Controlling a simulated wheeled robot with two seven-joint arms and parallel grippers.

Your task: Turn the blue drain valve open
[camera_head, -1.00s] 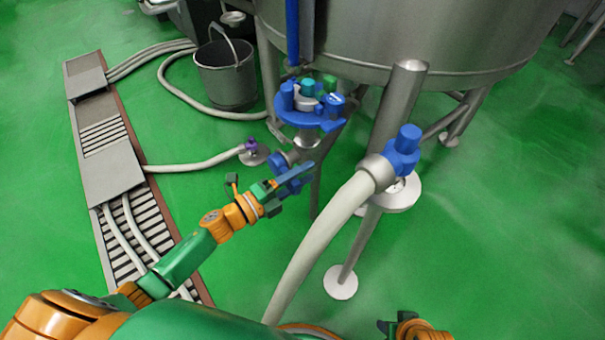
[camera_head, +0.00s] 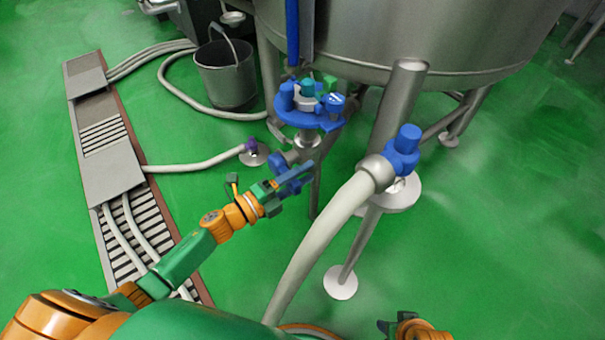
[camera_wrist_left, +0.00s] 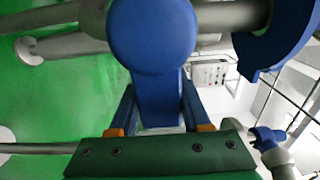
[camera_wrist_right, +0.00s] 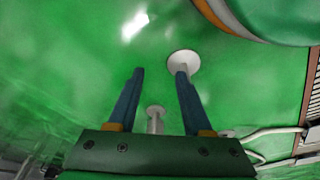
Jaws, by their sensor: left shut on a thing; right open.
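The blue drain valve (camera_head: 278,163) sits on the pipe low under the steel tank in the head view. In the left wrist view, its round blue hub (camera_wrist_left: 150,35) fills the top middle, and its flat blue handle (camera_wrist_left: 157,100) runs down between the fingers. My left gripper (camera_head: 290,182) is at the valve and shut on this handle, one finger on each side, as the left wrist view (camera_wrist_left: 157,108) shows. My right gripper (camera_wrist_right: 158,95) is open and empty, away from the valve, over green floor.
A blue valve cluster (camera_head: 305,108) stands just above the drain valve. A thick pale hose (camera_head: 318,240) with a blue-topped fitting (camera_head: 402,150) and a tank leg (camera_head: 393,110) are to the right. A bucket (camera_head: 226,75) stands behind.

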